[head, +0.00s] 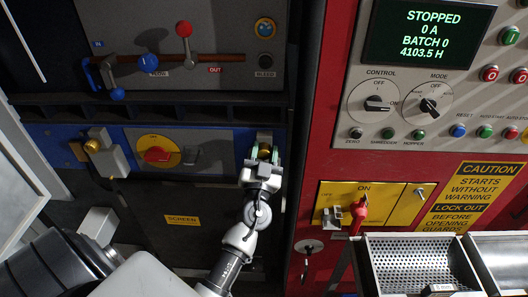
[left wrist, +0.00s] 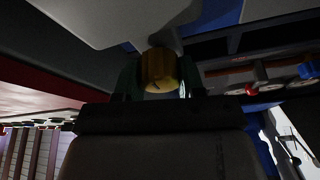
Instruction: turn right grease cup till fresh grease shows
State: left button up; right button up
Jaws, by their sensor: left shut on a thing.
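The right grease cup (head: 265,147) is a small brass knob on a pale block at the right end of the blue band. My left gripper (head: 262,154) is shut on it, with a finger on either side. In the left wrist view the brass cup (left wrist: 158,70) shows between the dark fingers, its yellowish end face towards the camera. I cannot make out any grease around it. The left grease cup (head: 93,146), also brass, sits on a similar block at the far left. My right gripper is not in view.
A red rotary switch (head: 157,155) on a yellow plate lies between the cups. Levers with red and blue knobs (head: 184,29) stand above. A perforated tray (head: 412,240) juts out at lower right, below a red handle (head: 358,210).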

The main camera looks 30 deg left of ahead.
pick_arm(q)
jog(key=shift+m, duration=0.4)
jog(key=shift+c, duration=0.2)
jog(key=shift+m+h, duration=0.8)
jog(key=shift+m, duration=0.4)
jog(key=m+h, duration=0.1)
jog(key=m, duration=0.2)
jog(key=shift+r+m+h+p, duration=0.1)
jog(key=shift+m+h+p, duration=0.2)
jog(key=shift+p, duration=0.1)
jog(key=m+h+p, duration=0.1)
jog(key=m+p, duration=0.1)
jog(key=m+h+p, duration=0.1)
jog(key=m+p, duration=0.1)
jog(key=m, duration=0.1)
jog(key=shift+d+g, duration=0.1)
jog(key=shift+g, duration=0.2)
jog(key=shift+f+m+g+h+p, duration=0.15)
jog(key=shift+m+g+h+p, duration=0.05)
jog(key=shift+m+p, duration=0.6)
jog(key=shift+f+m+g+h+p, duration=0.1)
jog(key=shift+m+g+h+p, duration=0.1)
jog(key=shift+m+p, duration=0.6)
jog(key=o, duration=0.9)
jog(key=shift+o, duration=0.2)
jog(key=shift+f, duration=0.15)
